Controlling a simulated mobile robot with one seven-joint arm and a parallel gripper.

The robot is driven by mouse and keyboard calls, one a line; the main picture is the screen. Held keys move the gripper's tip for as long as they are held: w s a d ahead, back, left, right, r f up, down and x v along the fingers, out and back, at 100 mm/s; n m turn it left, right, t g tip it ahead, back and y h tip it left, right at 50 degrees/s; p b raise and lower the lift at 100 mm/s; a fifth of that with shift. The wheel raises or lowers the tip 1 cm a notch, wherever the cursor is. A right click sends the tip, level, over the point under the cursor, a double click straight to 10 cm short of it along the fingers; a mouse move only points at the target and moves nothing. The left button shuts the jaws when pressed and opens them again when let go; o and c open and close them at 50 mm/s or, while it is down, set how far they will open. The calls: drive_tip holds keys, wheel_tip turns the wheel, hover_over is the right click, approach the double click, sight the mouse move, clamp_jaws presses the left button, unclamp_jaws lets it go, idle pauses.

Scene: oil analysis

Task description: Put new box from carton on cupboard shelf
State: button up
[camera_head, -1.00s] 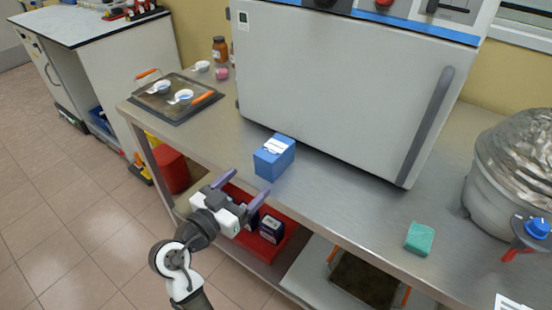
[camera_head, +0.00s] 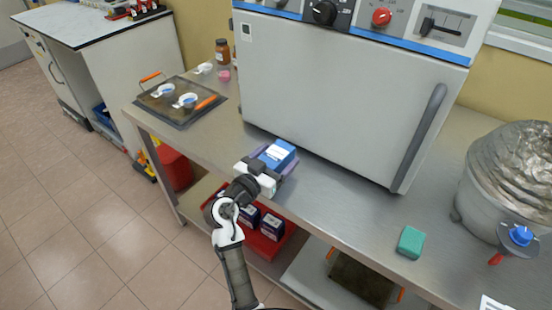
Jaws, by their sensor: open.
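A blue box (camera_head: 277,154) with a white label stands on the steel worktop in front of the large white oven. My gripper (camera_head: 272,166) is open at the box, with its purple fingers on either side of it; whether they touch it I cannot tell. The gripper body hides the front lower part of the box. A red carton (camera_head: 263,243) on the lower shelf holds dark blue boxes (camera_head: 271,226) with white labels. No cupboard shelf can be made out for certain.
The oven (camera_head: 330,105) stands right behind the box. A dark tray (camera_head: 180,102) with small dishes lies at the left of the worktop (camera_head: 340,200). A green sponge (camera_head: 411,242) and a foil-covered pot (camera_head: 505,185) are at the right.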

drive_tip(key=c, duration=1.1)
drive_tip(key=shift+c, duration=1.1)
drive_tip(key=shift+r, duration=0.1)
